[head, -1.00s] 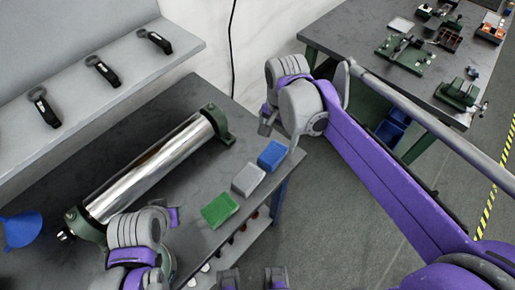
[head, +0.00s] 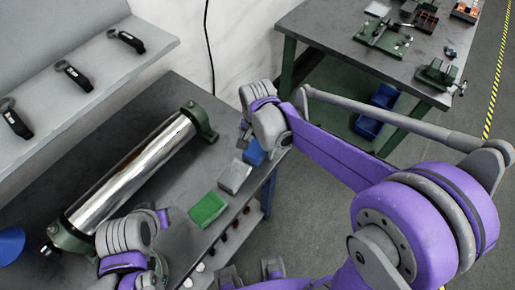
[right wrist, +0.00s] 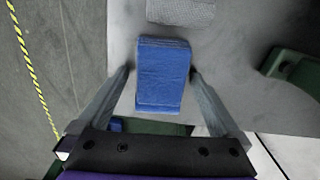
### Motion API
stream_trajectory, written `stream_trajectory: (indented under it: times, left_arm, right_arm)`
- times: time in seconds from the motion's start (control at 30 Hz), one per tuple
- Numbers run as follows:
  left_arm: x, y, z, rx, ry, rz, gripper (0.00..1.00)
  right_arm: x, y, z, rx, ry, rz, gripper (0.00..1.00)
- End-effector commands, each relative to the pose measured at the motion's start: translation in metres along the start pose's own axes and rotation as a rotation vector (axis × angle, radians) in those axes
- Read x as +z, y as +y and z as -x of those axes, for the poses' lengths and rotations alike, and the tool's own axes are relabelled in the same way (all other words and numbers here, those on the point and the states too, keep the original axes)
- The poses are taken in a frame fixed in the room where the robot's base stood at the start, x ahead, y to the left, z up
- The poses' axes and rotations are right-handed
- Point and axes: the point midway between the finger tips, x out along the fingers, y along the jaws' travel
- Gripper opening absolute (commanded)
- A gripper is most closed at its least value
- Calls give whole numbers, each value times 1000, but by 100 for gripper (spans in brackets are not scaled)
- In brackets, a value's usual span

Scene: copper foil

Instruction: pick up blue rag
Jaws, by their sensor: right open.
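The blue rag (head: 254,153) is a folded block on the grey table near its right edge, partly hidden by my right gripper in the head view. In the right wrist view the blue rag (right wrist: 162,85) lies between the two open fingers. My right gripper (right wrist: 160,74) is open and empty, one finger on each side of the rag; I cannot tell its height or whether it touches. My left gripper (head: 160,218) shows only in part at the lower left of the head view, its jaws unclear.
A grey rag (head: 234,176) and a green rag (head: 208,209) lie in a row with the blue one. A shiny metal roller (head: 130,172) on green mounts lies behind them. A second table (head: 330,30) with green devices stands at the upper right. Open floor lies between the tables.

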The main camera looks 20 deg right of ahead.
Motion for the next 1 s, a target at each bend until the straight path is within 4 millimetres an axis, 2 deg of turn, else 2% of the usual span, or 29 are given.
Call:
stream_trajectory:
  times: [0.2,0.23,0.67,1.0]
  left_arm:
    - [0,0,0,0,0,0,50]
    - [0,0,0,0,0,0,50]
    - [0,0,0,0,0,0,50]
    - [0,0,1,0,0,0,50]
  right_arm:
    - [0,0,-1,0,0,0,100]
    - [0,0,-1,0,0,0,96]
    - [0,0,-1,0,0,0,19]
    - [0,0,5,0,0,0,19]
